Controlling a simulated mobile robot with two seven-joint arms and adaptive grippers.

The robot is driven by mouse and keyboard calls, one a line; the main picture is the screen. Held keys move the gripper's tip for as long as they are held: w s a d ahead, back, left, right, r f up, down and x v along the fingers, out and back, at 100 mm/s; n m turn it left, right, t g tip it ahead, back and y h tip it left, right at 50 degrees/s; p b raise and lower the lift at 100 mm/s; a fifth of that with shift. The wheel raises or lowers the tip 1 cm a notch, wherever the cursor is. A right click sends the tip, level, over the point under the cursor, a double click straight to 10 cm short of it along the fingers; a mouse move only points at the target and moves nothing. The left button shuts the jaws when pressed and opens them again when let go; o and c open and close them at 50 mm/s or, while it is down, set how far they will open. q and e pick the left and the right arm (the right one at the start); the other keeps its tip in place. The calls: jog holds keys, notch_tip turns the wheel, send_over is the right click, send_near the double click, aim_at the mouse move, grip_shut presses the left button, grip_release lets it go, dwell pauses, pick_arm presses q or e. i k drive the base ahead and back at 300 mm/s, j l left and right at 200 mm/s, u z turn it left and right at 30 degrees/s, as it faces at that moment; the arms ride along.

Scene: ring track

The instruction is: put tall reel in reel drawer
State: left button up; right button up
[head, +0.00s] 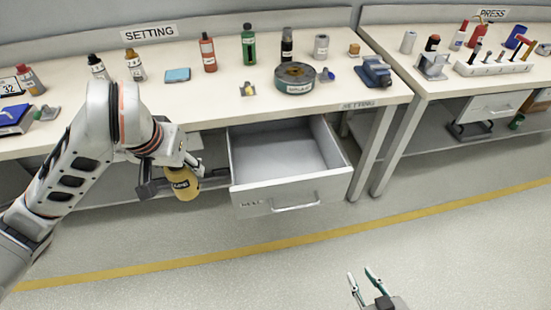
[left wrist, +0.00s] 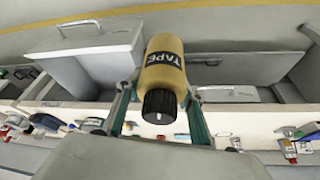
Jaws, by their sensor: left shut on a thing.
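The tall reel (head: 184,184) is a yellow, bottle-shaped thing with a dark label; in the left wrist view the tall reel (left wrist: 164,65) shows the word TAPE and a black cap. My left gripper (head: 178,178) is shut on it, with a finger on each side in the left wrist view (left wrist: 160,105). It hangs in front of the bench, just left of the drawer. The reel drawer (head: 292,192) is pulled out, its front labelled, and its visible inside is empty. My right gripper (head: 367,288) is low at the bottom, fingers apart and empty.
The setting bench (head: 215,98) carries several bottles, a flat dark-green round reel (head: 295,78) and a blue clamp-like tool (head: 374,72). The press bench (head: 425,85) stands to the right. The floor (head: 440,235) in front is clear.

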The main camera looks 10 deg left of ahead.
aim_at(281, 168)
jog(key=j+z, duration=0.1)
jog(key=z, duration=1)
jog(key=i+j, duration=0.1)
jog(key=j, duration=0.3)
jog(key=i+j, duration=0.1)
jog(key=j, duration=0.3)
jog(key=i+j, duration=0.1)
jog(key=j, duration=0.25)
jog(key=i+j, duration=0.1)
jog(key=j, duration=0.3)
jog(key=z, duration=0.05)
